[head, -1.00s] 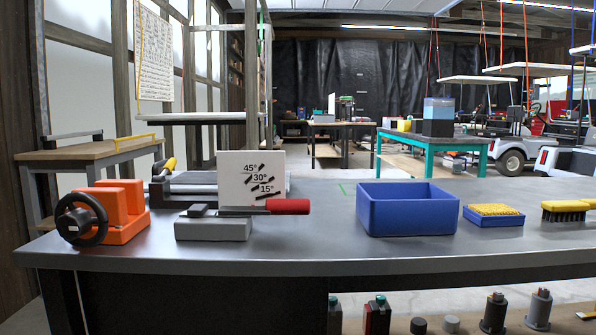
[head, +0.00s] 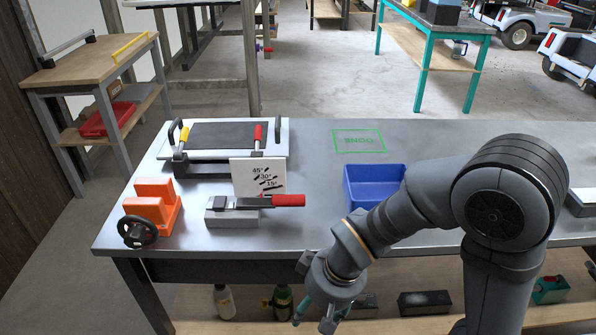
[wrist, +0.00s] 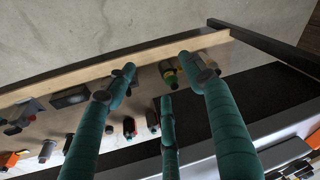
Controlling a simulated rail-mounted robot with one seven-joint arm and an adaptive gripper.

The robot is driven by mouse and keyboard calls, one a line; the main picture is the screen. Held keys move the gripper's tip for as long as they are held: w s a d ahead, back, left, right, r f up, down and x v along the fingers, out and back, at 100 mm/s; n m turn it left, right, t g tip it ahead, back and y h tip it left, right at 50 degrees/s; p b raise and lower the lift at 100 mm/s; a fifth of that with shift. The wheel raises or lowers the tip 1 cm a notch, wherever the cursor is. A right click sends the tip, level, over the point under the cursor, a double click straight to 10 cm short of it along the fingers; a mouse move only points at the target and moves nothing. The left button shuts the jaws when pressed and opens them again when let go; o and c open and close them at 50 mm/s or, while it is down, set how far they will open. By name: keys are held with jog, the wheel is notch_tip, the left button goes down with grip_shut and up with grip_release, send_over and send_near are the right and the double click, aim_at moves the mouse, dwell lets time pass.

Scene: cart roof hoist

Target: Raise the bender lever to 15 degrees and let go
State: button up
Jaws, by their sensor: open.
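The bender (head: 231,216) is a grey block on the metal bench, left of centre in the head view. Its lever, with a red grip (head: 288,200), lies about level and points right. A white angle plate (head: 258,176) marked 45°, 30° and 15° stands behind the lever. My gripper (head: 322,315) is in front of the bench edge, below and to the right of the red grip, and apart from it. Its teal fingers also show in the wrist view (wrist: 160,95), spread with nothing between them. The wrist view does not clearly show the lever.
An orange vise (head: 152,207) with a black handwheel stands left of the bender. A blue bin (head: 372,188) stands to its right, partly behind my arm. A framed panel (head: 222,137) lies behind. A green-outlined area (head: 359,141) is bare. A lower shelf (head: 195,315) holds bottles and boxes.

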jog(key=w+r+m+p, duration=0.2)
jog(key=w+r+p, duration=0.2)
jog(key=r+p, duration=0.35)
jog(key=w+r+m+p, duration=0.3)
jog(key=r+p, duration=0.3)
jog(key=r, duration=0.2)
jog(key=m+t+y+p, duration=0.15)
jog(key=m+p, duration=0.35)
jog(key=m, duration=1.4)
send_near(297, 201)
jog(key=shift+y, duration=0.45)
jog(key=b+x, duration=0.1)
jog(key=x, duration=0.2)
jog(key=b+x, duration=0.1)
jog(key=x, duration=0.2)
jog(key=b+x, duration=0.1)
jog(key=x, duration=0.2)
jog(key=shift+w+d+f, duration=0.1)
jog(key=shift+d+f, duration=0.15)
jog(key=shift+c, duration=1.4)
grip_shut()
